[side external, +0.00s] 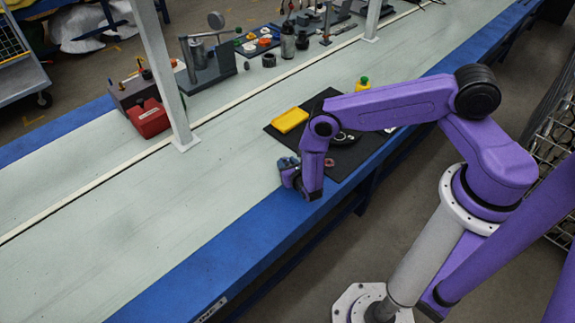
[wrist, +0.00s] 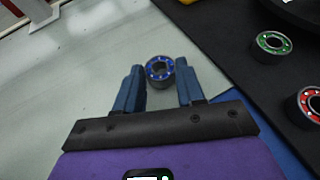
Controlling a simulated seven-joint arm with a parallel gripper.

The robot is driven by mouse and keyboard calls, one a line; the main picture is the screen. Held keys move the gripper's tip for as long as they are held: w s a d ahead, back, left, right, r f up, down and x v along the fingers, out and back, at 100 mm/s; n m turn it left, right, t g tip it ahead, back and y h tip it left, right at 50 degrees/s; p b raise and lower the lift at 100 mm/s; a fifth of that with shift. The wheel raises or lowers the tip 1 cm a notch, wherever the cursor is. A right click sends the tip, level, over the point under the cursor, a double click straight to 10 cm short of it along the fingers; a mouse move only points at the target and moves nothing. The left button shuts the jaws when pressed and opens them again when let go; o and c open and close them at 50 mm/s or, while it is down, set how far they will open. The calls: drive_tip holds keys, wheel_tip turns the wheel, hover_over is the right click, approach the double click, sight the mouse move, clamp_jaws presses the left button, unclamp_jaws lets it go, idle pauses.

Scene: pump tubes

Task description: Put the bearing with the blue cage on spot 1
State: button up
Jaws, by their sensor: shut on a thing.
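The bearing with the blue cage (wrist: 160,71) is a dark ring with a blue inner band, seen between the fingertips of my gripper (wrist: 159,80) in the wrist view. My gripper is shut on it. In the side view my gripper (side external: 289,172) points down just off the left edge of the black mat, over the pale table near its blue border. The bearing is too small there to make out clearly. A green-caged bearing (wrist: 273,44) and a red-caged bearing (wrist: 310,105) lie on the mat to the right. I cannot identify spot 1 in either view.
The black mat (side external: 347,172) also holds a yellow block (side external: 290,120) and a dark round part, partly behind my arm. A small yellow bottle with a green cap (side external: 363,84) stands behind. A red box (side external: 148,118) and white post (side external: 165,75) stand far left. The pale tabletop (side external: 150,220) is largely clear.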

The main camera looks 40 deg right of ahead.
drive_tip(key=shift+f, duration=0.3)
drive_tip(key=o, duration=1.1)
drive_tip(key=shift+c, duration=0.2)
drive_tip(key=shift+r, duration=0.15)
